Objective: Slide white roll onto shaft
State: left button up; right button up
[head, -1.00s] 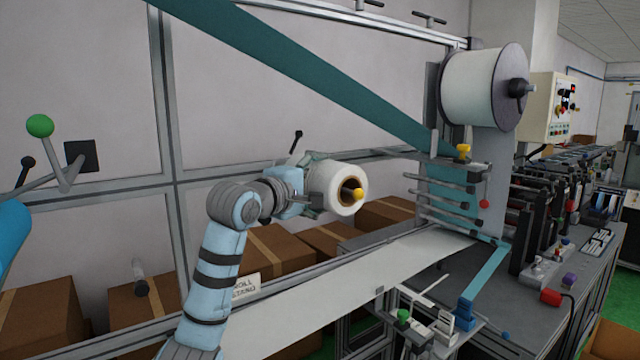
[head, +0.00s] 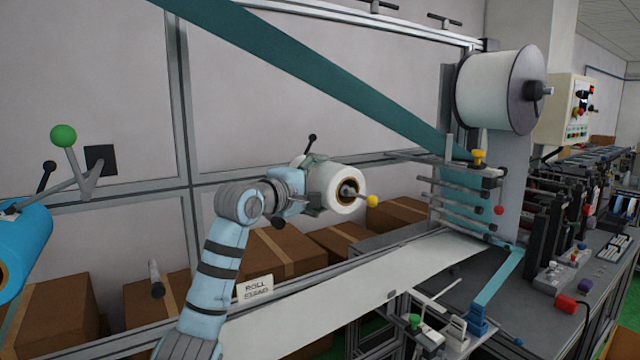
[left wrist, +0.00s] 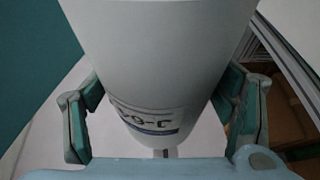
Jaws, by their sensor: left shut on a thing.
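The white roll (head: 345,178) is held level above the long white web in the head view. Its brown core faces right. My left gripper (head: 312,186) is shut on the roll from its left side. In the left wrist view the roll (left wrist: 160,60) fills the middle, with printed marks, between the two fingers. The shaft (head: 358,195) runs through the core, and its yellow end knob (head: 372,201) stands clear of the roll's near face. The rest of the shaft is hidden by the roll and gripper. My right gripper is not in view.
A large white reel (head: 492,90) hangs at upper right, beside a teal band (head: 320,75) crossing the back. Cardboard boxes (head: 280,255) stand below. Guide bars (head: 465,190) are right of the roll. A blue roll (head: 22,250) is at far left.

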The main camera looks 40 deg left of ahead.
pick_arm(q)
jog(key=shift+w+a, duration=0.15)
jog(key=shift+a, duration=0.25)
jog(key=shift+f, duration=0.55)
dwell(0.5)
jog(key=o, duration=1.5)
jog(key=shift+c, duration=0.2)
jog(key=s, duration=1.2)
jog(key=shift+d+r, duration=0.15)
jog(key=shift+r, duration=0.25)
